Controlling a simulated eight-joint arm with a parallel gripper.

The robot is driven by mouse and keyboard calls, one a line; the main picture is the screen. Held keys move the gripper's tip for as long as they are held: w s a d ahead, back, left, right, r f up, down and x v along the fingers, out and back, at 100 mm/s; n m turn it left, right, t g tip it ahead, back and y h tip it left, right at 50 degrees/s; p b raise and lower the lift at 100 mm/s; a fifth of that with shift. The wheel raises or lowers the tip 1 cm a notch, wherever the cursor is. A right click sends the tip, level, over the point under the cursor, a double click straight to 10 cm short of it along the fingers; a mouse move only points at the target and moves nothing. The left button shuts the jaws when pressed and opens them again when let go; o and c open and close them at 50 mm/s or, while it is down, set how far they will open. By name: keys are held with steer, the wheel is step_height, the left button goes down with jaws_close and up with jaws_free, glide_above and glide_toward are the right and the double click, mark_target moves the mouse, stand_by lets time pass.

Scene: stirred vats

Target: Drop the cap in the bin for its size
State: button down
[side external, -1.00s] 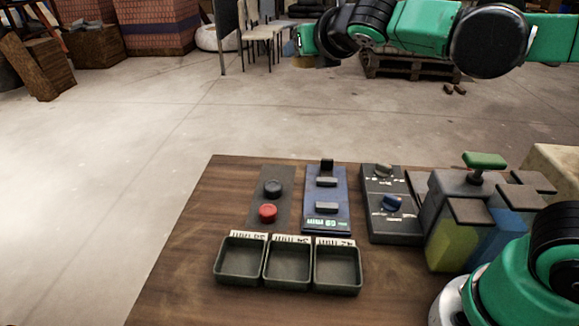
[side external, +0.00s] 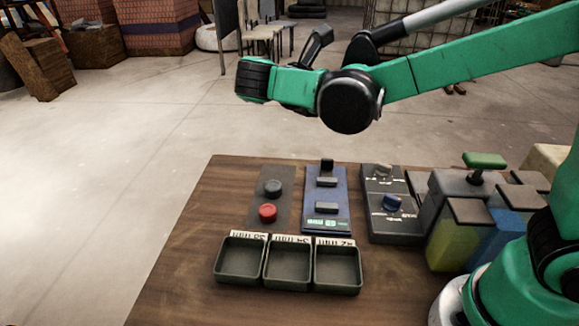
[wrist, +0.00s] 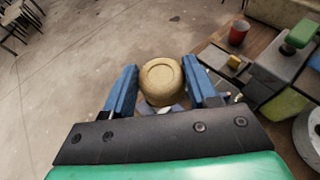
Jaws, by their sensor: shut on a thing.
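In the wrist view my gripper (wrist: 161,76) is shut on a round, tan cap (wrist: 160,82), held between two blue fingers. A raised ring shows on the cap's face. In the side external view my arm is raised above the far side of the table, and I cannot make out the fingers or cap. Three dark, open bins stand in a row at the table's front: left bin (side external: 240,278), middle bin (side external: 287,283) and right bin (side external: 337,288). They look empty. Each has a white label at its back edge, upside down and too small to read surely.
Behind the bins are a dark plate with red (side external: 267,213) and black buttons, a blue device (side external: 326,190) with a small display, and a dark control box (side external: 390,225). Vats with a green-handled stirrer (side external: 484,160) stand to the right. The table's left part is bare.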

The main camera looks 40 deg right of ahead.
step_height(320, 180, down, 20)
steer(key=shift+r, duration=0.2)
stand_by(0.4)
steer(key=shift+f, duration=0.15)
steer(key=shift+c, duration=1.2)
jaws_free()
